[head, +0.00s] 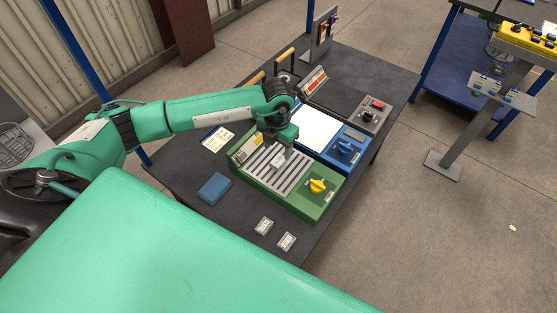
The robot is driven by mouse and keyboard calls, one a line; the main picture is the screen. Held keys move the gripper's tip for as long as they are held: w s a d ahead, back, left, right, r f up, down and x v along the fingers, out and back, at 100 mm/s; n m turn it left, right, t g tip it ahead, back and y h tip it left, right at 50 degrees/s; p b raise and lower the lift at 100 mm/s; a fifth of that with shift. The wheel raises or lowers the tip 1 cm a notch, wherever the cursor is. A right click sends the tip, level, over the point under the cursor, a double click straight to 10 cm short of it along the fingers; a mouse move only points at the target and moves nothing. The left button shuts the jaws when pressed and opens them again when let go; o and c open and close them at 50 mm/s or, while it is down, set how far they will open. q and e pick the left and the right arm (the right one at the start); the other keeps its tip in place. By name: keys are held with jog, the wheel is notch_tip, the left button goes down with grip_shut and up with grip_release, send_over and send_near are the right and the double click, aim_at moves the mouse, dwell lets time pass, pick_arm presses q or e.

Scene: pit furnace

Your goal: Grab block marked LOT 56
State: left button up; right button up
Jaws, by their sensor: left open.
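Two small pale blocks with dark markings lie on the dark table near its front edge, the left one (264,227) and the right one (287,242). A third pale piece, like a block (278,161), sits on the slatted top of the green unit (315,204). The lettering is too small to read, so I cannot tell which is LOT 56. My left gripper (281,146) is open, pointing down over the slats just above and beside the third piece. Its fingers are partly hidden by its own wrist. My right gripper is out of view.
A blue unit with a white plate (314,128) stands behind the green unit, which carries a yellow knob (317,186). A grey control box (372,115) is at the back right.

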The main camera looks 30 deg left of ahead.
aim_at(278, 160)
pick_arm(q)
jog(key=shift+f, duration=0.45)
jog(key=shift+f+p, duration=0.35)
jog(key=shift+f, duration=0.2)
notch_tip(278, 160, down, 4)
jog(key=shift+w+r+p, duration=0.15)
jog(key=shift+r+p, duration=0.05)
jog(key=shift+p, duration=0.4)
jog(key=shift+f, duration=0.4)
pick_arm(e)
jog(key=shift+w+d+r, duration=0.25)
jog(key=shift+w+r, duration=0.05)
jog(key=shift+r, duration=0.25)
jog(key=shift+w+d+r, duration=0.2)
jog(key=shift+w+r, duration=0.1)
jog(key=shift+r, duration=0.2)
pick_arm(q)
jog(key=shift+c, duration=0.3)
jog(key=c, duration=1.1)
grip_shut()
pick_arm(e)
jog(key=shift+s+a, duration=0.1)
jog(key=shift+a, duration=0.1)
